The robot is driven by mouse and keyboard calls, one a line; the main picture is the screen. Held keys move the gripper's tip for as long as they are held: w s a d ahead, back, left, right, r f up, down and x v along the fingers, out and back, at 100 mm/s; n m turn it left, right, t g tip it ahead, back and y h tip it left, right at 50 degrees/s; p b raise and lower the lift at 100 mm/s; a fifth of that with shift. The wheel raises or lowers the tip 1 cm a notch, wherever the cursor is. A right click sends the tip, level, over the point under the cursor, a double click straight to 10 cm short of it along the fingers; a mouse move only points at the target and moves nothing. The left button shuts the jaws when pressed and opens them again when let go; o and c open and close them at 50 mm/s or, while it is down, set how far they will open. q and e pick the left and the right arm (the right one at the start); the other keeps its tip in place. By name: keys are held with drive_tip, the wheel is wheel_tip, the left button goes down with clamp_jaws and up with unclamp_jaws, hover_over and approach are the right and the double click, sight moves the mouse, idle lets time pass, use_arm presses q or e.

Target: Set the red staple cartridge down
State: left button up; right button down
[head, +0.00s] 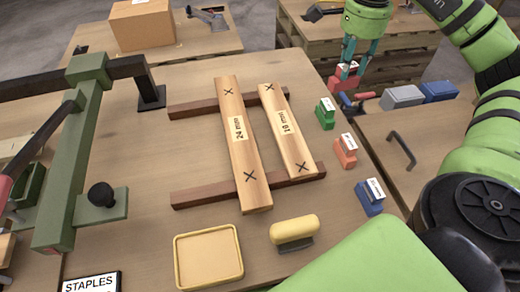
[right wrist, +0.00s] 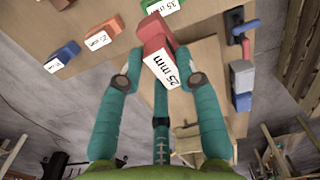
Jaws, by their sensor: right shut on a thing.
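The red staple cartridge (head: 345,78) shows near the far right corner of the table in the head view. My right gripper (head: 358,58) has its teal fingers shut on it from above. In the right wrist view the cartridge (right wrist: 153,32) sits between the fingertips of the gripper (right wrist: 152,66), with its white "25 mm" label facing the camera. It is close to the table's edge; I cannot tell whether it touches the table. My left gripper is not in view.
Green (head: 325,113), orange (head: 345,151) and blue (head: 369,197) cartridges line the table's right edge. Two marked boards (head: 240,150) lie on dark rails. A yellow tray (head: 208,258) and a yellow-handled tool (head: 294,231) are in front. A green frame (head: 75,165) stands at left.

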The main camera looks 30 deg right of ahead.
drive_tip(key=shift+s+d+f+m, duration=0.15)
drive_tip(key=shift+d+f+m, duration=0.1)
drive_tip(key=shift+d, duration=0.1)
drive_tip(key=shift+s+d+f+m, duration=0.1)
drive_tip(key=shift+s+d+m, duration=0.05)
drive_tip(key=shift+d+m, duration=0.15)
drive_tip(key=shift+w+d+f+b, duration=0.1)
drive_tip(key=shift+w+d+b, duration=0.05)
drive_tip(key=shift+d+b, duration=0.2)
drive_tip(key=shift+m, duration=0.25)
drive_tip(key=w+f, duration=0.3)
drive_tip(key=w+f+p, duration=0.1)
drive_tip(key=w+f, duration=0.2)
drive_tip(key=w, duration=0.1)
drive_tip(key=w+f, duration=0.3)
drive_tip(key=w, duration=0.1)
drive_tip(key=shift+a+f+p, duration=0.3)
drive_tip(key=shift+f, duration=0.4)
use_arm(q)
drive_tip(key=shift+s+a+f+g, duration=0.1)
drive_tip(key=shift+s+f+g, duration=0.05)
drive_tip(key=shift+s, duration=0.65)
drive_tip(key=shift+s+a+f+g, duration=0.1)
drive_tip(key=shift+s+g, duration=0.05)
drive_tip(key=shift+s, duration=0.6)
use_arm(e)
drive_tip(key=shift+f, duration=0.15)
drive_tip(key=c, duration=0.9)
unclamp_jaws()
drive_tip(key=shift+o, duration=0.2)
